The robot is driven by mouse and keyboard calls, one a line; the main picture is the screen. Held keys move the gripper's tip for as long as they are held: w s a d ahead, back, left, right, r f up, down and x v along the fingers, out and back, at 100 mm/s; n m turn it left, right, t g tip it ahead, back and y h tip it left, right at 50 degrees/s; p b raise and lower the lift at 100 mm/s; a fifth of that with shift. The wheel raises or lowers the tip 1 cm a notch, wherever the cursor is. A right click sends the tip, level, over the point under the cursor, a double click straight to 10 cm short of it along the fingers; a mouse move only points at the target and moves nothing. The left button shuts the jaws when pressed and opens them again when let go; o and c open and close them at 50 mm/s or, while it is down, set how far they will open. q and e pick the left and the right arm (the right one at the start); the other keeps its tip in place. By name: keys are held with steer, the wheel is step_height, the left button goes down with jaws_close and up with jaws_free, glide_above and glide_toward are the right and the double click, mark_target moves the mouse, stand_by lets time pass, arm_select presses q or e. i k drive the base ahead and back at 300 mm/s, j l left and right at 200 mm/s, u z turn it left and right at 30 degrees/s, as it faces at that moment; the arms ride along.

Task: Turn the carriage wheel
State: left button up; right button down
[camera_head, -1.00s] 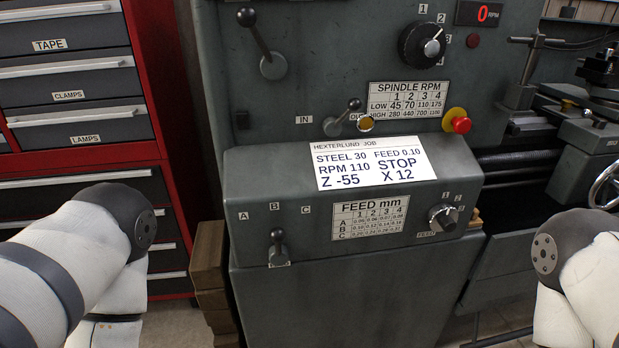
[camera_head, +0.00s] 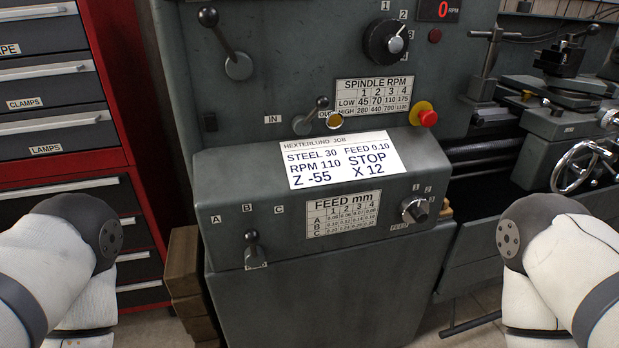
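The carriage wheel (camera_head: 574,166) is a bright metal handwheel with spokes at the right of the head view, on the front of the lathe carriage (camera_head: 559,131). Part of my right arm stands just below it in the picture, and I see no contact. Both my arms show only as white and dark links at the lower left and lower right. Neither gripper is in view.
The grey lathe headstock (camera_head: 290,70) fills the middle, with a job card (camera_head: 342,160), levers, a red stop button (camera_head: 424,114) and a feed knob (camera_head: 414,209). A red tool cabinet (camera_head: 110,110) stands left. Wooden blocks (camera_head: 186,280) lie beside the lathe base.

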mark_target(578, 171)
steer(key=i+l+u, duration=0.1)
steer(key=l, duration=0.25)
steer(key=i+l, duration=0.25)
steer(key=i+l+u, duration=0.15)
steer(key=l, duration=0.3)
steer(key=k+l+u, duration=0.1)
steer(key=l, duration=0.35)
steer(key=k+l, duration=0.1)
steer(key=l, duration=0.35)
steer(key=k+l+u, duration=0.15)
steer(key=l, duration=0.3)
steer(key=i+l, duration=0.05)
